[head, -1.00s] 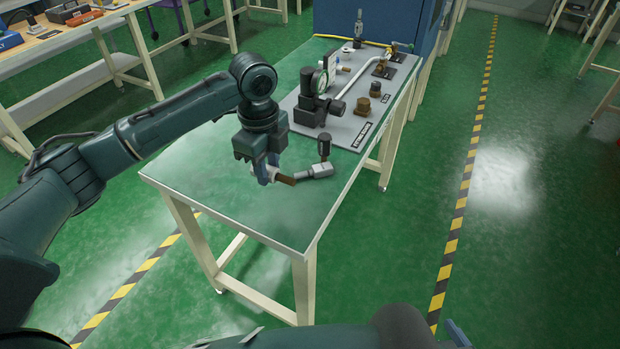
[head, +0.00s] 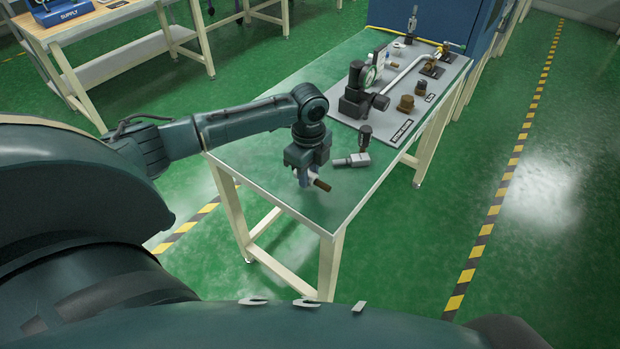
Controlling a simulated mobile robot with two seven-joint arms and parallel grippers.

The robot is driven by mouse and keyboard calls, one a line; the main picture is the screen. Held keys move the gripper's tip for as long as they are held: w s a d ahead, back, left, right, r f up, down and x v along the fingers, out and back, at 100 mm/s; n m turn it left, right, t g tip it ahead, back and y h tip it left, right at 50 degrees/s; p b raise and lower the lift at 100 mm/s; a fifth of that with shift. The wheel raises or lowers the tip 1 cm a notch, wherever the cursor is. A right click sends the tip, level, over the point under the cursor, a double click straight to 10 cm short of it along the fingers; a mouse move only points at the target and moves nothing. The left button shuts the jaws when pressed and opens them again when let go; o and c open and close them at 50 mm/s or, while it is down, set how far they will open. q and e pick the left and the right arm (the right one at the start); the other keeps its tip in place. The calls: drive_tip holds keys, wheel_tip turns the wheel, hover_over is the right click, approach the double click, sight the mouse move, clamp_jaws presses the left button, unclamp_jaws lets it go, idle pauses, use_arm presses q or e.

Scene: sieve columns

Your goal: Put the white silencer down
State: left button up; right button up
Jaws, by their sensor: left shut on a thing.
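My left gripper (head: 306,182) points down low over the near part of the green table top (head: 275,170). It is shut on the white silencer (head: 314,177), a small part with a white body and a brown end sticking out to the right. The fingers hide part of it. I cannot tell whether it touches the table. My right gripper is not in view.
A silver fitting with a black knob (head: 354,160) lies just right of the gripper. Behind it a grey board (head: 402,132) carries a gauge, brass parts and a white pipe. The near right corner of the table is clear.

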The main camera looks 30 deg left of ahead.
use_arm(q)
drive_tip(key=shift+f, duration=1.35)
drive_tip(key=shift+f, duration=0.15)
drive_tip(key=o, duration=1.1)
drive_tip(key=shift+c, duration=0.2)
